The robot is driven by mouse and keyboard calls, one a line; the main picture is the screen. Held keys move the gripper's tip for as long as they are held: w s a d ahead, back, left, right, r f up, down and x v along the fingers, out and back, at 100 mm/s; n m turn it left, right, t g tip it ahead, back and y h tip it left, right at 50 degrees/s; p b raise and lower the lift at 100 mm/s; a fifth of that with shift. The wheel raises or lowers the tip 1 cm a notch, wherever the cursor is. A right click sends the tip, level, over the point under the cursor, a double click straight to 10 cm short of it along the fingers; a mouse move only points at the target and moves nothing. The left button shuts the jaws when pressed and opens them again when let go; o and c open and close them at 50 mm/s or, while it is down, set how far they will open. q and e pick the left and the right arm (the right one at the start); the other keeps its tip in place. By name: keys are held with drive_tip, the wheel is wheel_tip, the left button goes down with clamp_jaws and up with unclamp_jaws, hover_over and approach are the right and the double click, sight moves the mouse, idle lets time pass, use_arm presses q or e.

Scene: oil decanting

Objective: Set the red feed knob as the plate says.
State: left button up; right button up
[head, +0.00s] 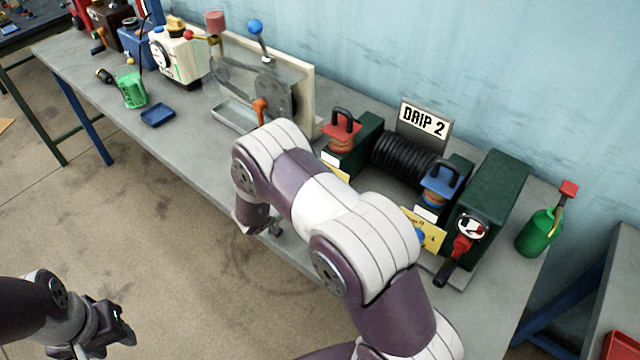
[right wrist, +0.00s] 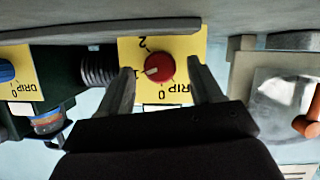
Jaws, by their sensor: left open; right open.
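The plate (head: 424,120) on the green machine reads "DRIP 2". In the right wrist view the red feed knob (right wrist: 159,68) sits on a yellow scale plate (right wrist: 185,45), which appears upside down with DRIP, 0 and 2 legible. The knob's white mark points left, toward what looks like the 1. My right gripper (right wrist: 160,65) is open, its fingers on either side of the knob; contact cannot be told. In the head view my right arm hides the red knob. My left gripper (head: 118,325) is open and empty, low at the left, away from the bench.
A blue knob (right wrist: 6,71) on another yellow plate lies beside the red one. A green oil can (head: 538,232) stands at the bench's right. A crank rig (head: 260,85) stands to the left.

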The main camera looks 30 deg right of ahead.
drive_tip(key=shift+w+d+f, duration=0.2)
drive_tip(key=shift+d+f, duration=0.05)
drive_tip(key=shift+d, duration=0.2)
drive_tip(key=c, duration=1.1)
drive_tip(key=shift+o, duration=0.2)
